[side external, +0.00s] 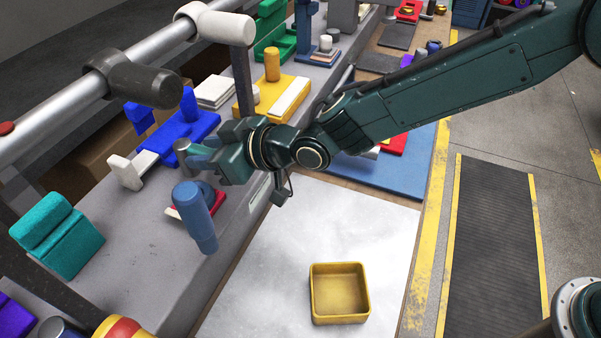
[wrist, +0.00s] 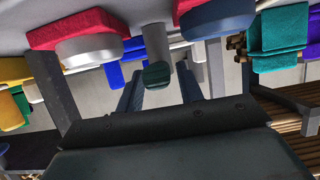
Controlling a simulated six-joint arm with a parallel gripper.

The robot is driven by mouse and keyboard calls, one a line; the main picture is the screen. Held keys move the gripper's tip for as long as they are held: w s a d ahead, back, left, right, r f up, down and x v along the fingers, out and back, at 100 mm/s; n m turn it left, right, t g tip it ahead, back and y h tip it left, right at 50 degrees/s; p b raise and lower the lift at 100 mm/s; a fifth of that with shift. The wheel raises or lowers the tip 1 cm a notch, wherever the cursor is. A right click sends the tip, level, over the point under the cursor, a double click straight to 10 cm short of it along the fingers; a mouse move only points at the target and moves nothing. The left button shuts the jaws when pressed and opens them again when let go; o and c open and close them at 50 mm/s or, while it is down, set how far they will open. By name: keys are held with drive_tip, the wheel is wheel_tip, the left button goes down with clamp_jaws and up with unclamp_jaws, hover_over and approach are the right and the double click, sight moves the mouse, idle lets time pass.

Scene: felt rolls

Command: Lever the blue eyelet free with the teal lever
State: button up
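My gripper (side external: 194,157) is over the grey bench, its fingers apart. In the wrist view the gripper (wrist: 157,78) shows a finger on each side of a dark teal end piece (wrist: 156,75) on a grey cylinder; a small gap shows on the right. The grey cylinder (side external: 182,148) is at the fingertips in the side view. Whether it belongs to the teal lever, I cannot tell. A teal padded block (side external: 58,236) lies at left.
A white block (side external: 127,172) and blue felt piece (side external: 183,133) lie near the gripper. A yellow block (side external: 272,102) with a post stands behind. An empty yellow tray (side external: 340,316) sits on the pale, mostly clear sheet (side external: 270,285). A grey rail (side external: 60,118) with cylinders hangs above.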

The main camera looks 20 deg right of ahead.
drive_tip(key=shift+o, duration=0.5)
drive_tip(key=shift+s+d+r, duration=0.3)
drive_tip(key=shift+s+d, duration=0.1)
drive_tip(key=shift+d, duration=0.05)
drive_tip(key=v, duration=1.2)
drive_tip(key=shift+d, duration=0.2)
drive_tip(key=shift+s, duration=0.15)
